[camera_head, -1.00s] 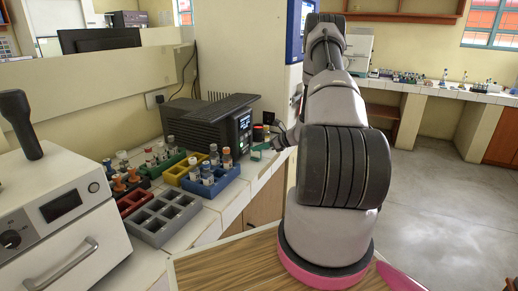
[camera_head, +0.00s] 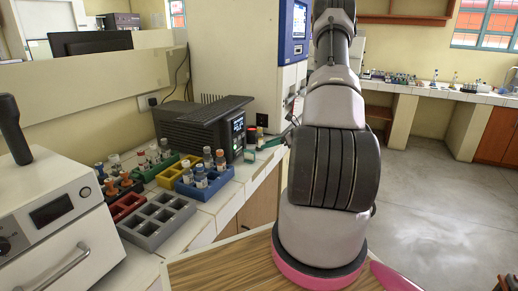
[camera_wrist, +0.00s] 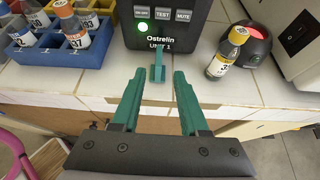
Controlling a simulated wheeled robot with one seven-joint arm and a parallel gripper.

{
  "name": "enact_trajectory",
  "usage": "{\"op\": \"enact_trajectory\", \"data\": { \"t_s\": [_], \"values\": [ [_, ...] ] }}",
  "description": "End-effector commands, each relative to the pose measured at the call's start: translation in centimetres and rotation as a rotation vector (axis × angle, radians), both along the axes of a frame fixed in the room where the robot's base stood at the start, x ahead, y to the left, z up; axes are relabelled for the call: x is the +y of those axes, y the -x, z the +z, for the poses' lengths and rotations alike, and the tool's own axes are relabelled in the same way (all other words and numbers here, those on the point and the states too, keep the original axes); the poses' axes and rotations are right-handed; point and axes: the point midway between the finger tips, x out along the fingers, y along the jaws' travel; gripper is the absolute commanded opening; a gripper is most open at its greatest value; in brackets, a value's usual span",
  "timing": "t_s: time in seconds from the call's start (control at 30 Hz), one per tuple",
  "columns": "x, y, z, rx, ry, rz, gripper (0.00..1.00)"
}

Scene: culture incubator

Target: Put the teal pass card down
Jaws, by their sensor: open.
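The teal pass card (camera_wrist: 157,66) is on the white tiled bench in the wrist view, close in front of the black unit marked Ostrelin. A thin upright teal part rises from its wider foot. In the head view it is a small green-teal shape (camera_head: 250,156) at the bench edge. My gripper (camera_wrist: 159,76) is open, its two teal fingers apart on either side of the card's line, with a visible gap to each side. In the head view, my gripper (camera_head: 272,143) is small and partly hidden by my arm.
The black unit (camera_wrist: 165,28) has a lit green button. A blue rack (camera_wrist: 56,51) with bottles stands left. Bare tiles (camera_wrist: 60,82) lie along the front.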

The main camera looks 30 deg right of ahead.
Motion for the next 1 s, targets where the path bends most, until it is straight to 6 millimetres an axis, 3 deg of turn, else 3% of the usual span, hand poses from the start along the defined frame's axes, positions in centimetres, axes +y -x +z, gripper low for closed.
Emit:
{"op": "enact_trajectory", "data": {
  "t_s": [0.2, 0.37, 0.67, 1.0],
  "values": [
    [-1.4, 1.9, 1.3, 0.000, 0.000, 0.000, 0.44],
    [-0.4, 2.0, 3.4, -0.015, 0.035, 0.053, 0.44],
    [7.9, 3.5, 14.2, -0.108, 0.280, 0.395, 0.44],
    [16.7, 9.8, 24.2, -0.243, 0.629, 0.780, 0.44]
  ]
}}
